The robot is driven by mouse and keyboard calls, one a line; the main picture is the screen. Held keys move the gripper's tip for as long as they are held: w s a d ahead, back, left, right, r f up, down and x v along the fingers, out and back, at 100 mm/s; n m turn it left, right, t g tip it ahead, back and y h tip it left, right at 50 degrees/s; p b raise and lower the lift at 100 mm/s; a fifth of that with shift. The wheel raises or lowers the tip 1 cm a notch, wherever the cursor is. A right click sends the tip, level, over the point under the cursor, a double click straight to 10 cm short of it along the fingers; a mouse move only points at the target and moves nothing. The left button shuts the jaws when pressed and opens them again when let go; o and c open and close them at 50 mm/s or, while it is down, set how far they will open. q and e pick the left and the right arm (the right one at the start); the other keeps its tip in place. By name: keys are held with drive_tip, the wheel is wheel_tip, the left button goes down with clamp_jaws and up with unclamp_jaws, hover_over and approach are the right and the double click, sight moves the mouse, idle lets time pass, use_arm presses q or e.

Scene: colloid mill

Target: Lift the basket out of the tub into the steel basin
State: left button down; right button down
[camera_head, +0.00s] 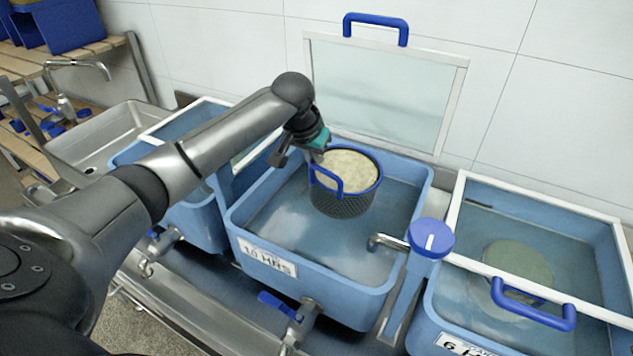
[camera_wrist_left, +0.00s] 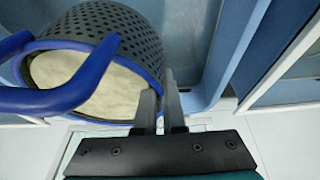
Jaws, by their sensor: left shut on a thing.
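The basket (camera_head: 345,203) is dark, perforated and round, with a blue rim, a blue handle and pale contents. It is inside the open middle blue tub (camera_head: 300,275), near its back wall. I cannot tell if its base touches the tub floor. My left gripper (camera_head: 316,152) is at the basket's back-left rim. In the left wrist view my fingers (camera_wrist_left: 158,105) are shut on the rim of the basket (camera_wrist_left: 115,28), beside the blue handle. The steel basin (camera_head: 110,128) is at the left, apart from the basket. My right gripper is not in view.
The middle tub's glass lid (camera_head: 385,88) stands raised against the wall. A blue-capped post (camera_head: 431,238) and spout stand at the tub's right. A lidded tub (camera_head: 540,250) is at the right. Another blue tub (camera_head: 195,222) lies between the middle tub and the basin.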

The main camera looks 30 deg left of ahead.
use_arm(q)
wheel_tip(320, 180, up, 7)
drive_tip(key=shift+f+p, duration=0.2)
drive_tip(key=shift+p, duration=0.1)
drive_tip(key=shift+r+p, duration=0.5)
drive_tip(key=shift+r, duration=0.05)
drive_tip(key=shift+r+p, duration=0.3)
drive_tip(key=shift+p, duration=0.4)
drive_tip(key=shift+f, duration=0.15)
